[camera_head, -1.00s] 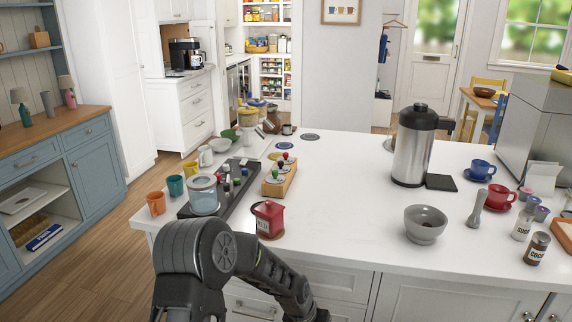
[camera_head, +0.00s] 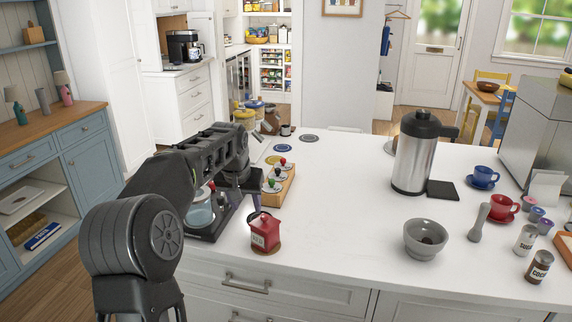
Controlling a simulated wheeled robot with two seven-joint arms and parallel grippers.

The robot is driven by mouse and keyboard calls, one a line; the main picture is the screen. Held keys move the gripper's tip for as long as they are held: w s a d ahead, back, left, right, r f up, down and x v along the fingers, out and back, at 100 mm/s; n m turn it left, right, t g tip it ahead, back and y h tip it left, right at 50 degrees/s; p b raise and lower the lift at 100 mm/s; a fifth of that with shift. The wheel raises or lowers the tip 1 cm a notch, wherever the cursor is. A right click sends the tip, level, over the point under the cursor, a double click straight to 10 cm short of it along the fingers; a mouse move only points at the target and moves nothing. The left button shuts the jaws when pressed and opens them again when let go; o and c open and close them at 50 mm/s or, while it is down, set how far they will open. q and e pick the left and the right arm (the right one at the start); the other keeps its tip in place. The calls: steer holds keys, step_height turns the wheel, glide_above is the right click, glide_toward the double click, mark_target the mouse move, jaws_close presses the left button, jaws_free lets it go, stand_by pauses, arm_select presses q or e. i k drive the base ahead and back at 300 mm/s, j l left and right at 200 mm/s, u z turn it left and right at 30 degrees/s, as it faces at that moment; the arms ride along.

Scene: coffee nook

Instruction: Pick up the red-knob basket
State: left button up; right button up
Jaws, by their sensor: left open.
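A small round basket with a red knob (camera_head: 283,162) stands at the far end of the light wooden rack (camera_head: 286,189). Other knobbed baskets stand nearer on the same rack. My left gripper (camera_head: 243,204) is open and points down over the dark tray (camera_head: 205,236), just left of the rack in the picture. It appears apart from the red-knob basket. My left arm hides much of the tray and the cups behind it. Another small red knob shows near the glass jar (camera_head: 200,215), partly hidden by my arm. My right gripper is not in view.
A red canister (camera_head: 265,232) stands on a round brown mat near the counter's front edge, close to the rack. A grey bowl (camera_head: 425,238), a steel vacuum jug (camera_head: 414,155) and cups stand farther right. The counter's middle is clear.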

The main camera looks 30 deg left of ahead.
mark_target(285, 166)
steer(key=i+j, duration=0.2)
steer(key=i, duration=0.2)
steer(key=i+j, duration=0.2)
steer(key=i, duration=0.2)
steer(key=i+j, duration=0.15)
steer(key=i, duration=0.25)
